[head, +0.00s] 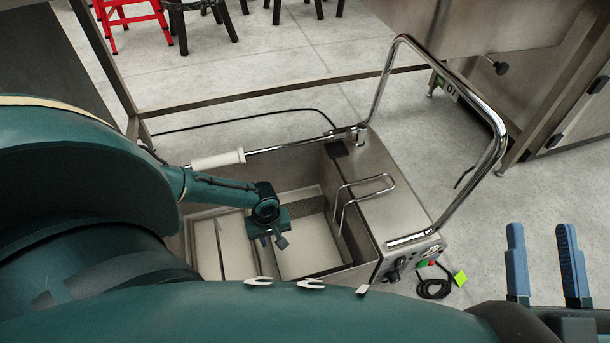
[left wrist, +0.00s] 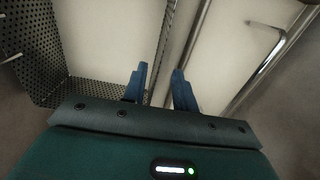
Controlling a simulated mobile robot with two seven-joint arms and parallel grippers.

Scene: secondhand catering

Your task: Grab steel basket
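The steel basket (head: 332,234) sits inside a rectangular steel tub (head: 352,225) in the head view; its perforated wall shows right of my left gripper. In the left wrist view perforated basket mesh (left wrist: 32,52) fills the left side. My left gripper (head: 268,238) reaches down into the tub from the left. Its two blue fingers (left wrist: 158,78) are apart, and a thin metal edge runs between them in the wrist view. Whether they touch it I cannot tell. My right gripper (head: 545,262) is open and empty at the lower right, far from the basket.
A bent wire handle (head: 365,190) stands on the tub's right side. A tall chrome loop (head: 497,140) rises beyond it. A white grip (head: 217,160) on a rod lies along the back rim. A control panel (head: 410,262) and cable are at the right.

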